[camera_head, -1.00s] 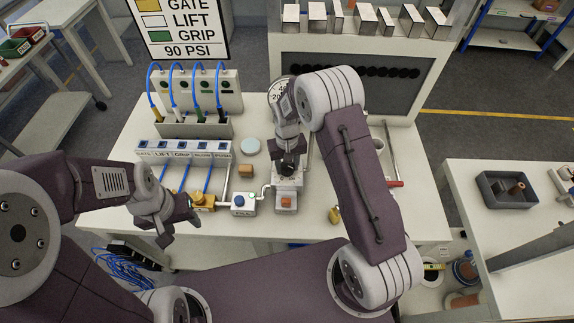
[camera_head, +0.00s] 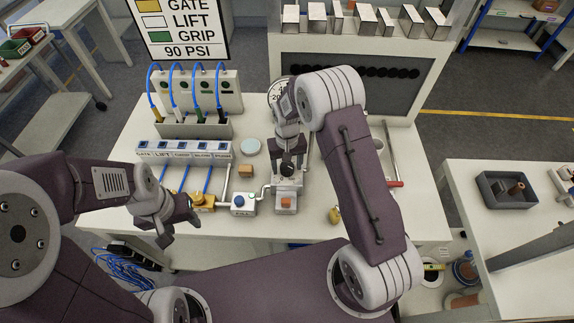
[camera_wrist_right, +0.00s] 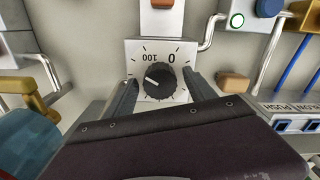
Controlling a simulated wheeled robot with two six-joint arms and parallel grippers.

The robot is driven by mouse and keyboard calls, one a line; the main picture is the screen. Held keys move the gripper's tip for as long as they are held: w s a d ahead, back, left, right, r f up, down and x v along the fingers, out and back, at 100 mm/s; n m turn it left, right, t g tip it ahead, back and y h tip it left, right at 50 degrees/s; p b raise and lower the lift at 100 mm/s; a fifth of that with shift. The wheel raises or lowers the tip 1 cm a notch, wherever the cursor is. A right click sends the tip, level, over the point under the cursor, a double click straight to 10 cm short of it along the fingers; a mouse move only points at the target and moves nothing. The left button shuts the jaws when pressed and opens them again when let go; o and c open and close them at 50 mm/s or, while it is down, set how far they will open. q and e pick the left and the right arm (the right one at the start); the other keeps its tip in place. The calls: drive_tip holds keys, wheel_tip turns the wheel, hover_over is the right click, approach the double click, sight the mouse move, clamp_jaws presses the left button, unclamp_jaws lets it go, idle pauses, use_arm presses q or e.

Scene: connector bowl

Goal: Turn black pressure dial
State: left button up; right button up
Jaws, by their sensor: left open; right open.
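The black pressure dial (camera_wrist_right: 160,80) sits on a light grey panel marked 0 and 100. In the right wrist view its white pointer mark faces left. The dial also shows in the head view (camera_head: 287,169), below my right gripper (camera_head: 290,158). In the wrist view the right gripper's (camera_wrist_right: 160,92) two fingers are open, one on each side of the dial, with a visible gap on both sides. My left gripper (camera_head: 172,218) is open and empty near the table's front left.
A box with a red-orange button (camera_head: 286,202) stands in front of the dial, and a box with a blue button (camera_head: 238,199) to its left. A yellow valve (camera_head: 203,200) and the blue-hosed manifold (camera_head: 185,150) are further left. The sign (camera_head: 183,25) reads 90 PSI.

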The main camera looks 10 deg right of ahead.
sight(287, 166)
wheel_tip(287, 166, up, 9)
drive_tip(key=shift+f+b, duration=0.1)
drive_tip(key=shift+b, duration=0.6)
drive_tip(key=s+d+r+b, duration=0.1)
drive_tip(key=s+d+r, duration=0.3)
drive_tip(key=s, duration=0.3)
drive_tip(key=s+f+t, duration=0.1)
drive_tip(key=s+f, duration=0.3)
drive_tip(key=s, duration=0.6)
drive_tip(key=shift+s+d+f, duration=0.3)
drive_tip(key=shift+s+f, duration=0.05)
drive_tip(key=shift+f, duration=0.05)
drive_tip(key=shift+s, duration=0.15)
